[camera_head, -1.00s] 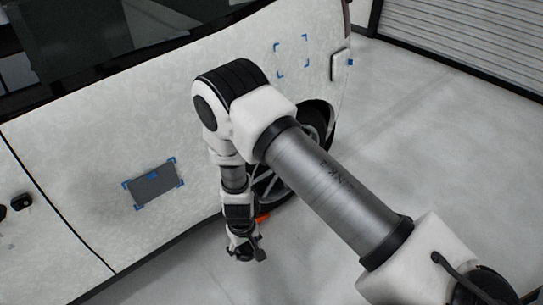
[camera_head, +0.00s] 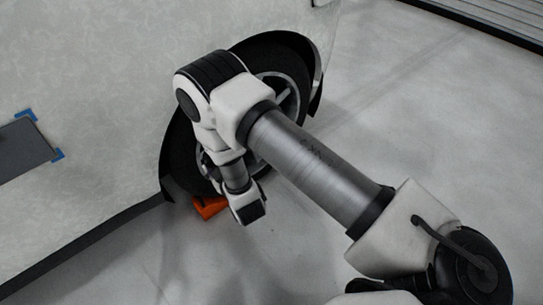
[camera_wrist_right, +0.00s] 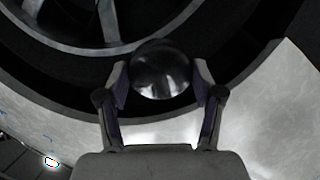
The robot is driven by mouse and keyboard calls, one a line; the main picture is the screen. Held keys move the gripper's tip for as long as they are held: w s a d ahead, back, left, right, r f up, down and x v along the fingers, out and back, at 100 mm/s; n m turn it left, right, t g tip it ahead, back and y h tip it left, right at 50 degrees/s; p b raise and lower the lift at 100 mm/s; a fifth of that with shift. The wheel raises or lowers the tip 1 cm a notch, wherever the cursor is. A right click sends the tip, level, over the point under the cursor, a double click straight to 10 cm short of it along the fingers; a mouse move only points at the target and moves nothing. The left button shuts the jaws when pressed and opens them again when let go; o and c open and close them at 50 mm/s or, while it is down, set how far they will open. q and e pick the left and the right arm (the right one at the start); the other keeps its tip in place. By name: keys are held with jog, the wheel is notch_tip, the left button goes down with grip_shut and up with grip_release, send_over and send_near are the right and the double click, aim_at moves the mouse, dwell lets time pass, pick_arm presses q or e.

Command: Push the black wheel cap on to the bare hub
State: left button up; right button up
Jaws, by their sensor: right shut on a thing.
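The black wheel cap (camera_wrist_right: 161,70) is a glossy dark dome in the right wrist view. My right gripper (camera_wrist_right: 160,82) is shut on it, with one finger on each side. Behind the cap is the car's wheel, whose spokes (camera_wrist_right: 110,22) show at the top of that view. In the head view my right arm reaches across the wheel (camera_head: 285,62) and hides its middle, the cap and the fingertips. The bare hub is hidden or out of frame in both views. My left gripper does not show.
An orange wedge (camera_head: 208,207) lies on the floor against the tyre. The white patterned car body (camera_head: 90,90) fills the left, with a grey patch (camera_head: 25,150) marked by blue tape corners. The grey floor on the right is clear.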

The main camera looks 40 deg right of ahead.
jog(key=a+f+t+y+b, duration=0.1)
jog(key=b, duration=0.1)
jog(key=a+n+t+y+b, duration=0.1)
jog(key=b, duration=0.2)
jog(key=shift+s+a+f+t, duration=0.15)
jog(key=shift+a+f+t, duration=0.05)
jog(key=shift+f+t, duration=0.15)
jog(key=w+d+f, duration=0.2)
jog(key=d+f, duration=0.2)
jog(key=d, duration=0.5)
jog(key=w+d+f+n+y+b, duration=0.15)
jog(key=d+f, duration=0.25)
jog(key=d, duration=0.4)
jog(key=w+d+f, duration=0.2)
jog(key=d+f, duration=0.2)
jog(key=d, duration=0.5)
pick_arm(q)
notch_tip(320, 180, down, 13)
jog(key=b, duration=0.4)
jog(key=shift+b, duration=0.3)
pick_arm(e)
jog(key=w+a, duration=0.1)
jog(key=w, duration=0.6)
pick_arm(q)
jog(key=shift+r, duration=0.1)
pick_arm(e)
jog(key=shift+f, duration=0.1)
